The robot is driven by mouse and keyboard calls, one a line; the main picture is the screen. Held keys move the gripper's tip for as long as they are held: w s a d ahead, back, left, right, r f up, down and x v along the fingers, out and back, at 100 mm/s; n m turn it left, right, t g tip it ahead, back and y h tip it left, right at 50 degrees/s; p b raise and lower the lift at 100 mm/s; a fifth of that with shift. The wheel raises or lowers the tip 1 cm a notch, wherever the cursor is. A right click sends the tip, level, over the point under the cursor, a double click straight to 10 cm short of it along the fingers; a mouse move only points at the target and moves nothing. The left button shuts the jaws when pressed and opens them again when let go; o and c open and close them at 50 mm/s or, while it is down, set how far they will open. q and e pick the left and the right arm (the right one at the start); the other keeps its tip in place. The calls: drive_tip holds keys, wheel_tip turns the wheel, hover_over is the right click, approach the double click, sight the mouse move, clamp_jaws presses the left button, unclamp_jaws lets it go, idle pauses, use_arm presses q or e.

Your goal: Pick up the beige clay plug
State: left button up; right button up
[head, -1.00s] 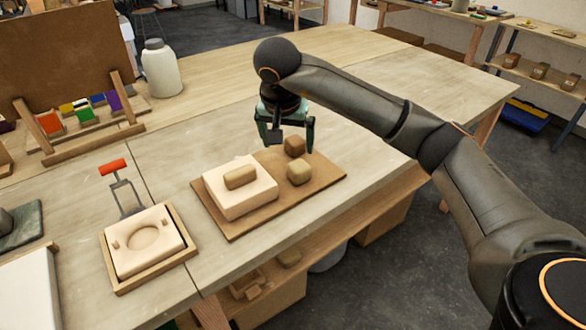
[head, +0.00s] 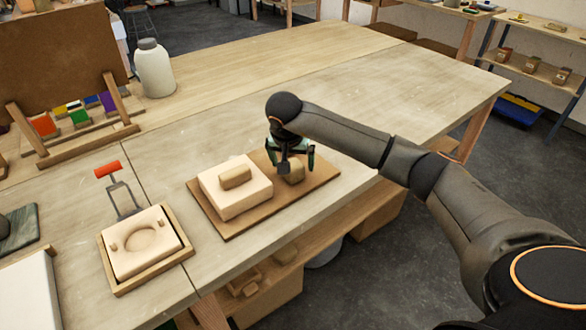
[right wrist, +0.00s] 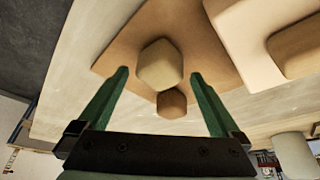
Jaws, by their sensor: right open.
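The beige clay plug, the lighter of two small faceted lumps, sits on the brown board (head: 228,231) and shows in the head view (head: 294,174), partly covered by my right gripper. The right wrist view shows it too (right wrist: 160,66), between the green fingertips with a gap on each side. My right gripper (head: 290,166) is open and low over the board. A darker brown lump (right wrist: 171,103) sits close by the plug, nearer the palm in the right wrist view; the gripper hides it in the head view. My left gripper is not in view.
A cream block (head: 236,198) with a tan oblong piece (head: 234,177) on top stands on the board, left of the plug. A wooden-framed mould (head: 145,243) with an oval hollow lies further left. The table behind the board is clear.

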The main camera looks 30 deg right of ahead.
drive_tip(key=shift+f, duration=0.1)
drive_tip(key=shift+w, duration=0.1)
clamp_jaws()
idle(0.7)
